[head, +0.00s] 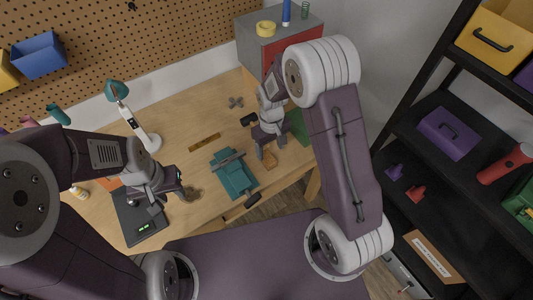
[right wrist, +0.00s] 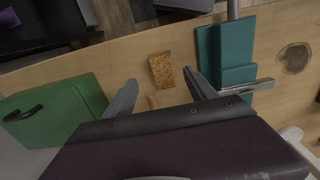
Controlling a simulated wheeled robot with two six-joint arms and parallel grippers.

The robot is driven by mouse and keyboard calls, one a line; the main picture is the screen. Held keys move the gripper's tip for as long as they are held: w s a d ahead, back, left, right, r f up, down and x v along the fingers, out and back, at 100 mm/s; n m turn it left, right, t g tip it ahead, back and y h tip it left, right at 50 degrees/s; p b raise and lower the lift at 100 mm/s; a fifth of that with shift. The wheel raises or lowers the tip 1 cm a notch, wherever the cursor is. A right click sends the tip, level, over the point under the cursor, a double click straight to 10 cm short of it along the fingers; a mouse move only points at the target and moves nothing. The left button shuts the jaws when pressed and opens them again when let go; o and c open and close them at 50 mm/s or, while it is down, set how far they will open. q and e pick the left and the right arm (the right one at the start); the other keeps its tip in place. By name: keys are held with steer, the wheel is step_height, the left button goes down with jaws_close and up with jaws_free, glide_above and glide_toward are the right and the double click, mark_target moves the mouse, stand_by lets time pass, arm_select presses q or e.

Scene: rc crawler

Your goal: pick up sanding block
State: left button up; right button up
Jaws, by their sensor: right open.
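The sanding block looks to be the speckled cork-brown block (head: 270,161) on the wooden bench. It also shows in the right wrist view (right wrist: 162,70), lying flat just beyond my fingertips. My right gripper (head: 271,148) is open above the bench, close to the block. In the right wrist view its fingers (right wrist: 160,84) are spread to either side of the block's near end, with nothing held between them.
A teal vise (head: 236,178) stands left of the block, and a green box (head: 299,126) with a handle (right wrist: 23,113) stands on its other side. A black scale-like device (head: 138,218) lies under my left arm. Dark shelves (head: 455,180) stand at the right.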

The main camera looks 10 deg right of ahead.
mark_target(268, 157)
steer(key=shift+s+f, duration=0.2)
steer(key=shift+f, duration=0.3)
steer(key=shift+w+f, duration=0.2)
steer(key=shift+f, duration=0.1)
steer(key=shift+w+a+f+p, duration=0.2)
steer(key=shift+w+f+p, duration=0.1)
steer(key=shift+f, duration=0.15)
steer(key=shift+w+a+f+p, duration=0.15)
steer(key=shift+w+f, duration=0.1)
steer(key=shift+f, duration=0.15)
step_height(268, 157, down, 3)
steer(key=shift+s+r+p, duration=0.1)
steer(key=shift+p, duration=0.25)
steer(key=shift+s+f, duration=0.15)
steer(key=shift+f, duration=0.3)
steer(key=shift+w, duration=0.2)
steer(key=c, duration=0.6)
jaws_close()
arm_select(q)
steer(key=shift+w+a+r, duration=0.1)
steer(key=shift+w+r, duration=0.2)
steer(key=shift+r, duration=0.55)
arm_select(e)
steer(key=shift+s, duration=0.1)
